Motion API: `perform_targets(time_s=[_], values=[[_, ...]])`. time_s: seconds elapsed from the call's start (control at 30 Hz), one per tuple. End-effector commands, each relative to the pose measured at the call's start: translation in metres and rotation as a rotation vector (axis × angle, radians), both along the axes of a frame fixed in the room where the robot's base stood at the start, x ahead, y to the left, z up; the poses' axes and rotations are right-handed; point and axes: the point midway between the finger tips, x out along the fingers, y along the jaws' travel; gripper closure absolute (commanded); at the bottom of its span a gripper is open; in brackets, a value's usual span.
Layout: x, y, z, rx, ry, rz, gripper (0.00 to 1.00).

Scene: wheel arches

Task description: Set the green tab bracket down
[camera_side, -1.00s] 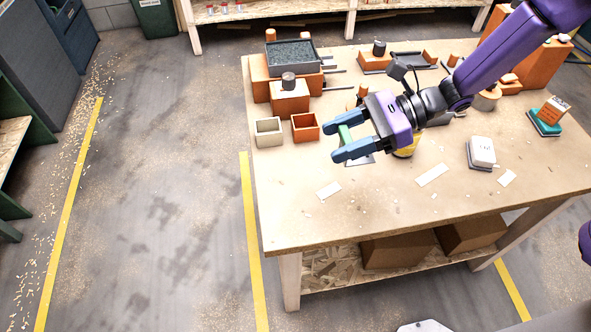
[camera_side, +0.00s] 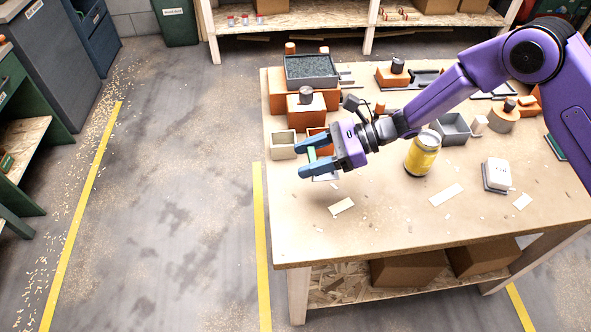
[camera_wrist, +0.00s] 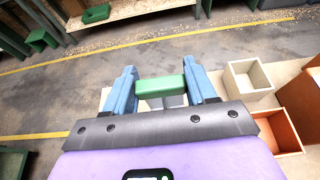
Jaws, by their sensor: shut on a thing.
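The green tab bracket (camera_wrist: 160,86) is held between the two blue fingers of my gripper (camera_wrist: 162,88) in the wrist view, and spans the gap between them. In the side view my gripper (camera_side: 312,162) is shut on the green tab bracket (camera_side: 312,154), above the left part of the workbench (camera_side: 400,225). Only a thin part of the bracket shows there. The gripper appears to be above the bench top, but its height is hard to judge. A grey patch shows under the bracket in the wrist view, partly hidden by it.
A cream open box (camera_side: 283,147) and an orange open box (camera_side: 318,146) stand close behind my gripper. A yellow can (camera_side: 422,154) and a grey open bin (camera_side: 452,129) stand to the right. The front of the bench is mostly clear, with flat pale pieces on it.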

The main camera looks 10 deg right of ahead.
Motion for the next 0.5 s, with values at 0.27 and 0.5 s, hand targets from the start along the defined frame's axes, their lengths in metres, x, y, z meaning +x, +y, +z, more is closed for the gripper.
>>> perform_targets(time_s=[0.27,0.5], values=[[0.020,0.020,-0.035,0.001,0.001,0.001,0.77],[0.026,0.026,-0.044,0.001,0.000,0.000,0.77]])
